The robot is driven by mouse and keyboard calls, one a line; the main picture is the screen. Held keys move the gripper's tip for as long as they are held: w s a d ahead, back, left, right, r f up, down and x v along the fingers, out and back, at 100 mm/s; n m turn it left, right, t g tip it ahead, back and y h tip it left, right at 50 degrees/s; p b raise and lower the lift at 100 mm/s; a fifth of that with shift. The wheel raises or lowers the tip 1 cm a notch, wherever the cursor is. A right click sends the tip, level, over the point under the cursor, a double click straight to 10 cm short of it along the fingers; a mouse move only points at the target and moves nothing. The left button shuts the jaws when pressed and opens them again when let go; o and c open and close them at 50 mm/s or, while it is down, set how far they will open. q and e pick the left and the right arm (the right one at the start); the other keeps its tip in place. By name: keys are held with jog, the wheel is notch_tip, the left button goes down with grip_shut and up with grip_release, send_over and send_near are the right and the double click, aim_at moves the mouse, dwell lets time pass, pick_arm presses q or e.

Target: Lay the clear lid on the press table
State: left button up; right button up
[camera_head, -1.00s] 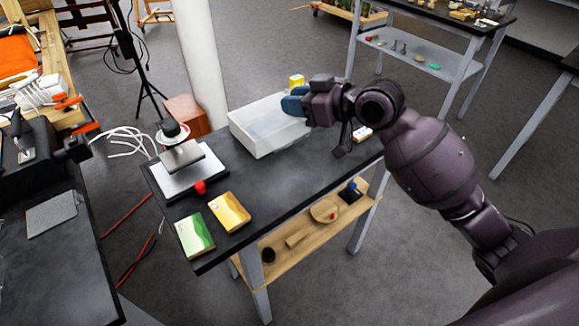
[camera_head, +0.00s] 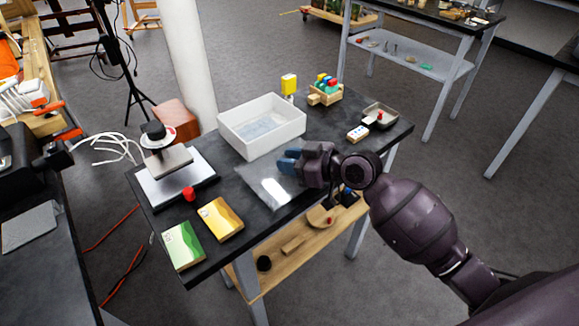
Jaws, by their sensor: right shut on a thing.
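The clear lid (camera_head: 268,186) is a thin see-through sheet with a bright glare patch. It is at the front edge of the dark press table (camera_head: 232,208), in front of the white bin. My right gripper (camera_head: 284,163) has blue fingertips and is shut on the lid's right back part. The lid looks low over the tabletop; I cannot tell whether it touches. The white open bin (camera_head: 290,140) stands just behind, with its inside showing. My left gripper is not in view.
A small press (camera_head: 170,162), a red knob (camera_head: 189,194), and green (camera_head: 183,246) and yellow (camera_head: 221,219) boxes stand on the left of the table. A block rack (camera_head: 325,93), a card (camera_head: 357,133) and a grey tray (camera_head: 381,116) are at the right. A lower shelf holds wooden items.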

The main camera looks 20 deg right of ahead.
jog(key=shift+f, duration=1)
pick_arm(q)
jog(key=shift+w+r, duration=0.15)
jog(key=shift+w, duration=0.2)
pick_arm(e)
jog(key=shift+f, duration=0.2)
jog(key=o, duration=0.9)
jog(key=shift+r, duration=0.1)
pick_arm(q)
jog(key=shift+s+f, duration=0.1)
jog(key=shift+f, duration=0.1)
pick_arm(e)
jog(key=shift+o, duration=0.2)
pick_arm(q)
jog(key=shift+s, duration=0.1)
pick_arm(e)
jog(key=shift+r, duration=0.1)
